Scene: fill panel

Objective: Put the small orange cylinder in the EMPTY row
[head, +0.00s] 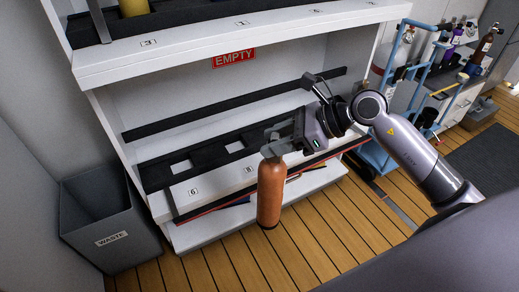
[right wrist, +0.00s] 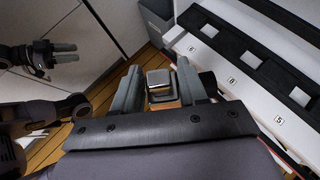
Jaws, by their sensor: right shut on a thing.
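The small orange cylinder (head: 270,190) hangs upright from my right gripper (head: 274,143) in the head view, in front of the shelf. The gripper is shut on its top, and the grey cap (right wrist: 159,79) shows between the fingers in the right wrist view. The row under the red EMPTY sign (head: 234,57) has a black tray (head: 215,152) with square light openings and number labels on its front edge. The cylinder is apart from this row, out over the floor. My left gripper (right wrist: 66,52) shows in the right wrist view with its fingers apart and nothing between them.
A grey waste bin (head: 110,225) stands left of the shelf. The upper shelf (head: 240,30) overhangs the EMPTY row. A blue trolley (head: 400,75) with cylinders stands to the right. The wooden floor (head: 310,225) in front is clear.

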